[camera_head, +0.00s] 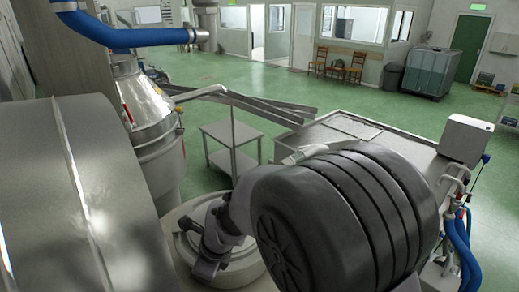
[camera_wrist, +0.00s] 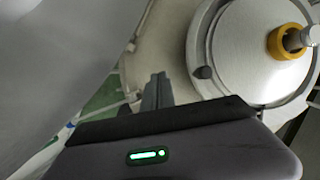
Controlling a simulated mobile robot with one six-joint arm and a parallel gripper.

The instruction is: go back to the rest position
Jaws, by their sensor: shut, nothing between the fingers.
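My gripper (camera_wrist: 158,80) shows in the wrist view as two narrow dark fingers close together beyond a dark housing with a green light. It is shut and holds nothing. In that view a round steel lid (camera_wrist: 235,50) with a yellow ring (camera_wrist: 287,42) around a metal stub lies to the right of the fingers. I cannot tell how far the lid is from them. In the head view my arm reaches down among the machines; its fingertips are hard to make out there.
A large steel drum (camera_head: 75,190) fills the left of the head view. Behind it stands a conical steel vessel (camera_head: 150,125) with a blue hose (camera_head: 125,36). A small steel table (camera_head: 231,140) and a long steel machine (camera_head: 345,130) stand beyond. Green floor (camera_head: 255,82) is open farther back.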

